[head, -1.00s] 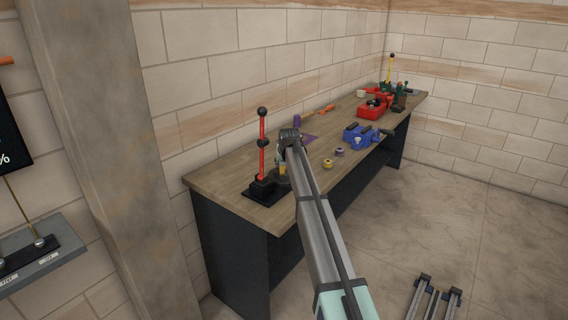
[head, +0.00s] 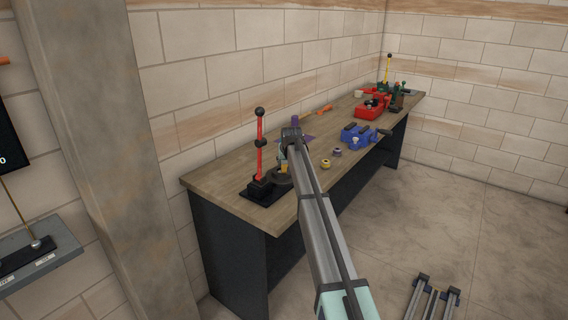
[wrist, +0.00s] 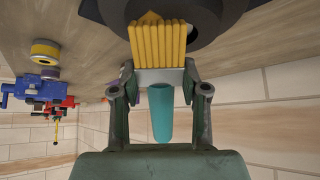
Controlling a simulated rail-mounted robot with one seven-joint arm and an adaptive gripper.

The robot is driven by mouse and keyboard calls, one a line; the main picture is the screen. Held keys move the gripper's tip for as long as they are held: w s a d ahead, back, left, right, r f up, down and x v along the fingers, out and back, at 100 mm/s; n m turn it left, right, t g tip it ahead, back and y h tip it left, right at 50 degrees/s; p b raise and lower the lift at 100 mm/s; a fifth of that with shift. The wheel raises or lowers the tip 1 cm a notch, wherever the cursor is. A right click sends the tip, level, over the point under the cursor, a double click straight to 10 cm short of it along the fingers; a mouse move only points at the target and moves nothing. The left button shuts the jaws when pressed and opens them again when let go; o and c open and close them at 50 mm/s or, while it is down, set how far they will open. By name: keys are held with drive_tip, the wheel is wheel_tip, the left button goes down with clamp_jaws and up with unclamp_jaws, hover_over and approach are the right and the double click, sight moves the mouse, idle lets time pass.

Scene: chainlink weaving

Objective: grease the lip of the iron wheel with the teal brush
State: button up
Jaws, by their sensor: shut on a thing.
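The teal brush (wrist: 161,112) is in my gripper (wrist: 160,92), its handle between the two fingers. Its pale ferrule and yellow bristles (wrist: 158,42) point away from my palm. The dark iron wheel (wrist: 205,20) fills the top of the wrist view, and the bristle tips overlap its edge there. I cannot tell whether they touch the lip. In the head view the wheel (head: 280,177) lies at the bench's near end, beside the red lever. My gripper (head: 283,156) is just above it, mostly hidden by my arm, with the yellow bristles (head: 284,169) low over the wheel.
A red lever (head: 260,147) on a black base stands close left of the wheel. A yellow roll (head: 326,164), a grey-purple roll (head: 337,152) and a blue vise (head: 360,135) sit to the right. Red and green tools stand at the bench's far end. A brick wall runs behind.

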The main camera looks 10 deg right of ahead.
drive_tip(key=shift+w+d, duration=1.95)
drive_tip(key=shift+d, duration=0.1)
drive_tip(key=shift+s+a, duration=2.95)
drive_tip(key=shift+a, duration=0.1)
drive_tip(key=shift+w+d+b, duration=0.5)
drive_tip(key=shift+w+d, duration=2.45)
drive_tip(key=shift+d, duration=0.15)
drive_tip(key=shift+a, duration=0.1)
